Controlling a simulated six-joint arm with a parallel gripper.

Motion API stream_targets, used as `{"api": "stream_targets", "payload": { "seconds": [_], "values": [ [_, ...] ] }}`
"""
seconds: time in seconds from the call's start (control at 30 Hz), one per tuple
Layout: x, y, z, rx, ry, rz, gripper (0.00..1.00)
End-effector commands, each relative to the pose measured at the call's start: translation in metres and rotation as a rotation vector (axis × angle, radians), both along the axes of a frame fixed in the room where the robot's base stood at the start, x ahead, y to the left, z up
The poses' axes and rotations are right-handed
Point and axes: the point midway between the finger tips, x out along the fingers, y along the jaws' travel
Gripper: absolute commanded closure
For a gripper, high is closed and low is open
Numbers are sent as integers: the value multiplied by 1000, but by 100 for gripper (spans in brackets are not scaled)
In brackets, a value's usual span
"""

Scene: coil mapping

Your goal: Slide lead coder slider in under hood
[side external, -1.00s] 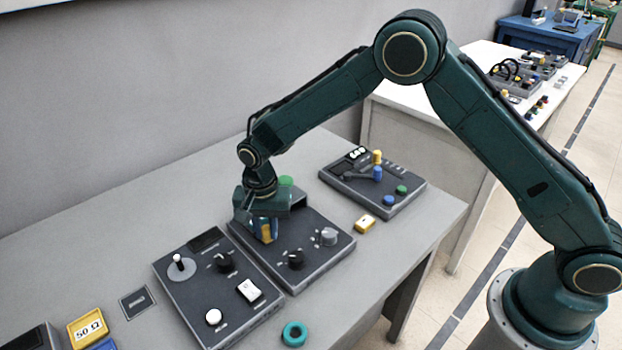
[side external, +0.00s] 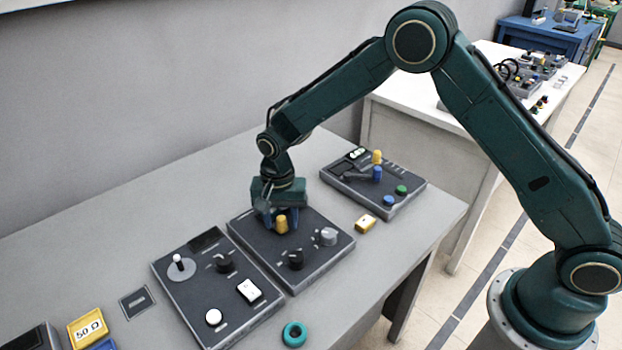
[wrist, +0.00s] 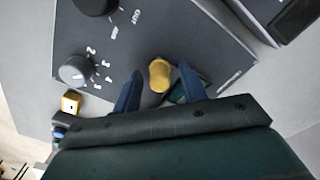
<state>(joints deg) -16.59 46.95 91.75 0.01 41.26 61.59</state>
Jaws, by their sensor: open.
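The yellow slider knob (side external: 282,225) stands on the dark middle panel (side external: 318,262), which I take to be the lead coder slider. In the wrist view the knob (wrist: 159,75) is between the two blue fingers of my gripper (wrist: 160,68), with a gap on each side. My gripper (side external: 279,213) is open, low over the back part of that panel. The hood is hidden behind my gripper in the side view, and I cannot make it out clearly in the wrist view.
The middle panel also carries a black knob (side external: 295,259) and a grey dial (side external: 328,236). A panel with a lever (side external: 178,262) stands to the left, and one with coloured pegs (side external: 377,173) at the back right. A yellow block (side external: 365,224) and a teal ring (side external: 294,334) lie nearby.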

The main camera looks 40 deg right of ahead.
Motion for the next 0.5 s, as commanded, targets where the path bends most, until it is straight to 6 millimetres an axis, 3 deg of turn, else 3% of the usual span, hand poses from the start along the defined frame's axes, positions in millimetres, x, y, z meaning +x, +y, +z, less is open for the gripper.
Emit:
{"api": "stream_targets", "payload": {
  "seconds": [0.27,0.5],
  "values": [
    [0,0,10,0,-1,0,58],
    [1,0,39,1,-3,0,58]
  ]
}}
